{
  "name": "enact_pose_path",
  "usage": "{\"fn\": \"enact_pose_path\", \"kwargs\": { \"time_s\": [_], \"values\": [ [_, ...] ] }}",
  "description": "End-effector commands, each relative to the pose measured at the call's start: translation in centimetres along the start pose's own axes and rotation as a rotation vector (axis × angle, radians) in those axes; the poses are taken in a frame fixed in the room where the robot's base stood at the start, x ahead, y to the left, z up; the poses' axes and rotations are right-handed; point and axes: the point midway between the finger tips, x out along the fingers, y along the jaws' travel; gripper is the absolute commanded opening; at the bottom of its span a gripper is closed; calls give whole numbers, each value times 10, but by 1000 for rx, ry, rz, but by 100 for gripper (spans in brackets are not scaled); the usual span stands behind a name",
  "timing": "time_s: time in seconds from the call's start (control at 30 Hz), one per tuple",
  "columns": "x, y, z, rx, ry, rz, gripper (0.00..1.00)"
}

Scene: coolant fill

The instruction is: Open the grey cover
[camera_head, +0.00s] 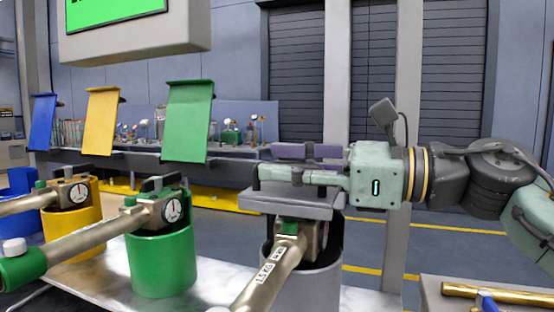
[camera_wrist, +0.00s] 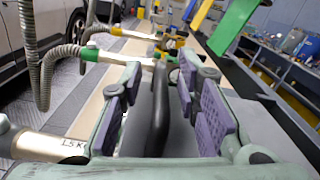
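The grey cover (camera_head: 292,207) lies about flat over the grey container (camera_head: 312,284) in the head view. My gripper (camera_head: 268,163) reaches in from the right, level, just above the cover. In the wrist view my gripper's purple-padded fingers (camera_wrist: 158,85) stand apart, on either side of a dark upright bar (camera_wrist: 158,112) that looks like the cover's handle. Gaps show between the bar and the pads, so the gripper is open around it.
A hose nozzle (camera_head: 268,272) sits at the grey container's front, below the cover. The green container (camera_head: 162,258) and yellow container (camera_head: 72,232) stand to the left, with a raised green flap (camera_head: 188,120) and yellow flap (camera_head: 101,120) behind. A post (camera_head: 400,240) stands behind my gripper.

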Motion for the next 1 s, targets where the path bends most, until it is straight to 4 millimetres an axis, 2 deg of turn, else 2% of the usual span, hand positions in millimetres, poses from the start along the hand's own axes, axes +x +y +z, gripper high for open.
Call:
{"fn": "enact_pose_path", "kwargs": {
  "time_s": [0.17,0.43,0.9,1.0],
  "values": [
    [13,0,-1,1,1,0,30],
    [14,0,-1,1,0,-1,30],
    [13,0,0,1,0,-1,0],
    [13,0,0,1,0,-2,0]
  ]
}}
